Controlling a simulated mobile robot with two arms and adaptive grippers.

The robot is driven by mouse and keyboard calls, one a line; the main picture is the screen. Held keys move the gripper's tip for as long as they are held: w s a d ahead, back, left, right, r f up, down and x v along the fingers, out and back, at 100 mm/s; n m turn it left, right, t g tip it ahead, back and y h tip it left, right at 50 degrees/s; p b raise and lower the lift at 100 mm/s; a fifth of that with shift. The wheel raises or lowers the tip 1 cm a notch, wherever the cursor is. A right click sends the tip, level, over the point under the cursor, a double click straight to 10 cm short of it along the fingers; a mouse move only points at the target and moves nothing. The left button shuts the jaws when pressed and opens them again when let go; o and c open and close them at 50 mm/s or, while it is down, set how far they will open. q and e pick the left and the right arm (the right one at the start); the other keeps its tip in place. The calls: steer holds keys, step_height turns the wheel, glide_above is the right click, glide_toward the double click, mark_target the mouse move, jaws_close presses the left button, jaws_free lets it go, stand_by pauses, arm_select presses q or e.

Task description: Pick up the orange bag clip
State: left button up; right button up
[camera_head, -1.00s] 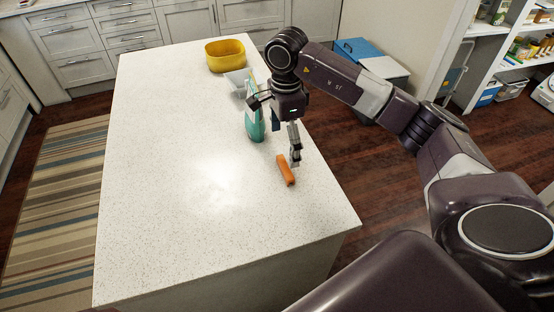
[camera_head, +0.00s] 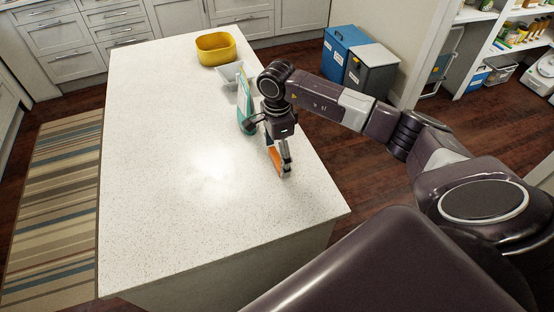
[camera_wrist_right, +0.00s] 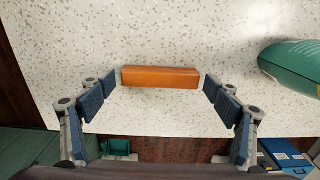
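The orange bag clip (camera_head: 275,159) lies on the white speckled countertop near its right edge in the head view, partly hidden by my right gripper. In the right wrist view the clip (camera_wrist_right: 160,76) lies level across the picture, between and just beyond the blue finger pads. My right gripper (camera_wrist_right: 160,92) is open, with a finger at each end of the clip and a small gap at both sides. In the head view the right gripper (camera_head: 277,158) points down at the clip. My left gripper is not in view.
The counter (camera_head: 160,180) is clear on the left.

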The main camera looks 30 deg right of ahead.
steer(key=c, duration=0.5)
steer(key=shift+o, duration=0.2)
steer(key=shift+r, duration=0.1)
